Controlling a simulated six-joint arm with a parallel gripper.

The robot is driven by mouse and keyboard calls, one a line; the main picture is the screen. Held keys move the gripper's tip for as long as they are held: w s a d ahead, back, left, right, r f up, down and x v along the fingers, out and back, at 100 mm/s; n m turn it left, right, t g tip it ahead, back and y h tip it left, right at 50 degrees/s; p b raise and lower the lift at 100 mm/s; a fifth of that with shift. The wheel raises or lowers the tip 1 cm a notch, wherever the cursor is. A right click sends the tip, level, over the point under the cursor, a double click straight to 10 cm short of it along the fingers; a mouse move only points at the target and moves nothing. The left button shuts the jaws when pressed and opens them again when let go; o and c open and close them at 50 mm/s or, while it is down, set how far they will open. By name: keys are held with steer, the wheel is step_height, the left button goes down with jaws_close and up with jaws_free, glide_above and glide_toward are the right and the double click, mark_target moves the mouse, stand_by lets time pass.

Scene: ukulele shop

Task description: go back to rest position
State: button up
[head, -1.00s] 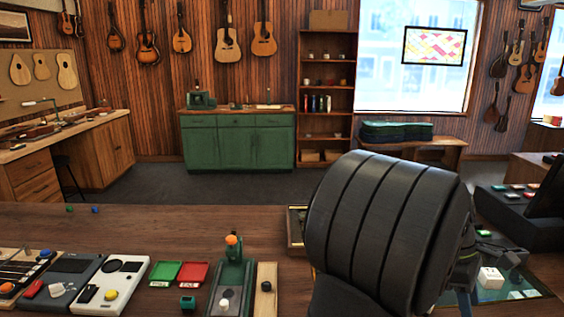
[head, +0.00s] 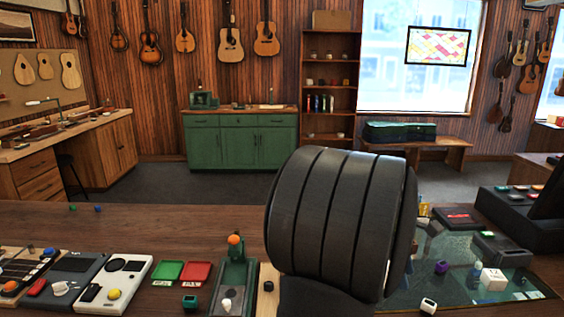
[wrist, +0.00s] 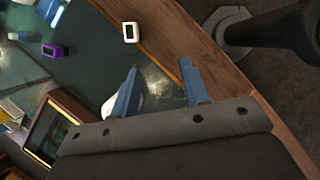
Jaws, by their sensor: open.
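My gripper (wrist: 160,84) shows in the wrist view as two blue fingers, spread apart with nothing held between them. It hangs over the glass-topped part of the counter, near its wooden edge. A pale round thing lies partly behind the left finger; I cannot tell what it is. In the head view my large black ribbed arm link fills the middle right and hides the gripper and part of the counter.
A small white device (wrist: 131,32) lies near the wooden edge, with a purple one (wrist: 54,50) farther left. The counter (head: 150,225) holds red and green trays, a green stand (head: 235,275) and several devices. A black register (head: 520,212) stands at right.

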steer(key=w+a+n, duration=0.2)
steer(key=w+a, duration=0.1)
steer(key=a, duration=1.1)
steer(key=w+a+n+t, duration=0.1)
steer(key=w+a, duration=0.3)
steer(key=a, duration=0.9)
steer(key=shift+w+a+n+h, duration=0.25)
steer(key=shift+a+n+h, duration=0.1)
steer(key=shift+n, duration=0.25)
steer(key=shift+o, duration=0.2)
